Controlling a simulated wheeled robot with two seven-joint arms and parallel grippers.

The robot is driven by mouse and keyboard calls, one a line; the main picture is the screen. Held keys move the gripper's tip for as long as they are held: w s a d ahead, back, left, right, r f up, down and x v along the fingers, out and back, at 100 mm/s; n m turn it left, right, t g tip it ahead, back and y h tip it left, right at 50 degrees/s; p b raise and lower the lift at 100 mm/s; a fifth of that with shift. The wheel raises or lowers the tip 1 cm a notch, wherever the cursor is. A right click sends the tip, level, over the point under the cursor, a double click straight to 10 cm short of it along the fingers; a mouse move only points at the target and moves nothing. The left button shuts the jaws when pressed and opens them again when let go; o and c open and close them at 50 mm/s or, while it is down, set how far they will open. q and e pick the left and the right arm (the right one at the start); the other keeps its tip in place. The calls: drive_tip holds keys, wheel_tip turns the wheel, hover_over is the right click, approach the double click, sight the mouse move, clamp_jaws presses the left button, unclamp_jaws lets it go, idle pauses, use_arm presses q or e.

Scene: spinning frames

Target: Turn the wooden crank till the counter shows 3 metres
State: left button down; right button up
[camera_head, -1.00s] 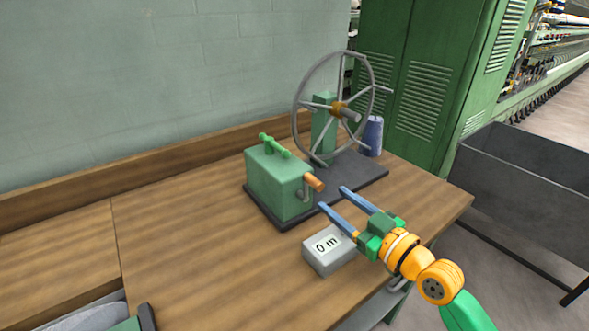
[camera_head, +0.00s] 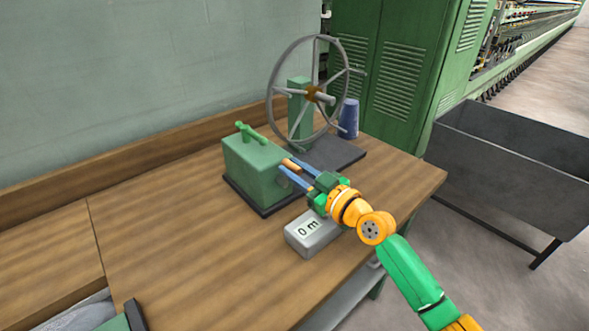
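The green crank box (camera_head: 254,170) stands on the bench, with a green bar on top. The crank's wooden handle (camera_head: 289,163) sticks out of its right side and is mostly hidden by my fingers. My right gripper (camera_head: 289,166) has its two blue fingers at the handle, apart from each other. Whether they press on it I cannot tell. The grey counter (camera_head: 312,233) lies just below the gripper and reads "0 m". The large spoked wheel (camera_head: 309,94) stands upright behind the box. My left gripper is not in view.
A blue spool (camera_head: 348,118) stands right of the wheel. The dark base plate (camera_head: 335,157) carries the wheel. A grey bin (camera_head: 510,160) stands right of the bench (camera_head: 170,235). A green cabinet (camera_head: 395,70) is behind. The bench's left part is mostly clear.

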clamp_jaws()
idle(1.1)
